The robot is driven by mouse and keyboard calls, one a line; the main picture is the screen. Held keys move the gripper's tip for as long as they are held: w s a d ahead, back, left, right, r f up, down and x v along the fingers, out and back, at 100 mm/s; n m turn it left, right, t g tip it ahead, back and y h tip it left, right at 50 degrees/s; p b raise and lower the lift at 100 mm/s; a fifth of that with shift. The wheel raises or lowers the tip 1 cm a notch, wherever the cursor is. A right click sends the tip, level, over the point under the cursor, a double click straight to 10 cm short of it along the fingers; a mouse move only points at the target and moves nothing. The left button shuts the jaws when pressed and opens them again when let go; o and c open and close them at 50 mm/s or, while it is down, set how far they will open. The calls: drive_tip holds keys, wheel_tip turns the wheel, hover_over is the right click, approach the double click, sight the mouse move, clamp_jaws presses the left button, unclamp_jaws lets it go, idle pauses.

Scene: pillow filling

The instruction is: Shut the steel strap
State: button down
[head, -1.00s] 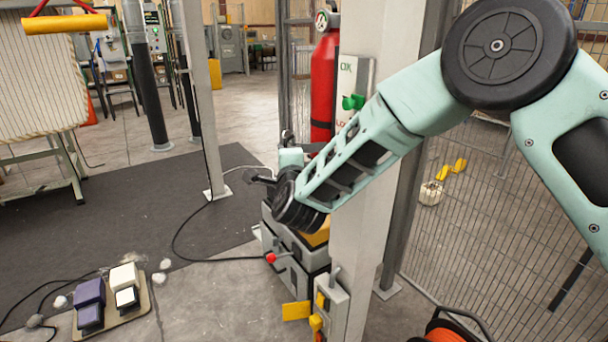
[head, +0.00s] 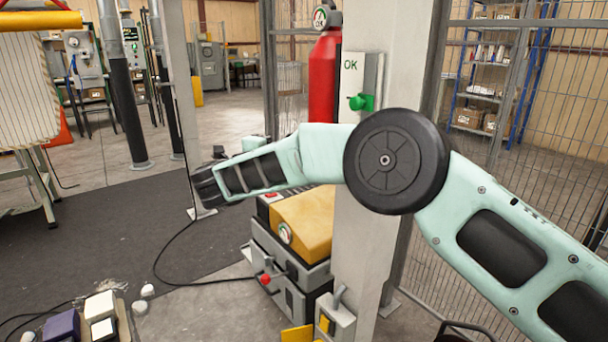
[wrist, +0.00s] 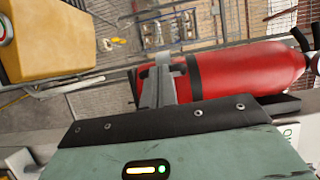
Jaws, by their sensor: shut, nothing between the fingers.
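The red fire extinguisher (head: 325,75) stands upright against the pale post in the head view, its lower part hidden behind my arm. In the wrist view the extinguisher (wrist: 250,72) lies across the picture, with a dark band (wrist: 193,79) around its body. I cannot tell whether this band is the steel strap, or whether it is open. My gripper (wrist: 162,62) is shut and empty in the wrist view, its grey fingers reaching up in front of the extinguisher's lower end, left of the band. Contact cannot be made out.
A pale post (head: 384,75) carries an OK panel with a green knob (head: 361,102). A yellow-topped machine (head: 305,222) stands below my arm. Wire mesh fencing (head: 565,175) closes off the right. Pedals (head: 62,325) and cables lie on the floor at left.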

drive_tip(key=shift+w+d, duration=0.15)
drive_tip(key=shift+w, duration=0.6)
drive_tip(key=shift+w, duration=0.1)
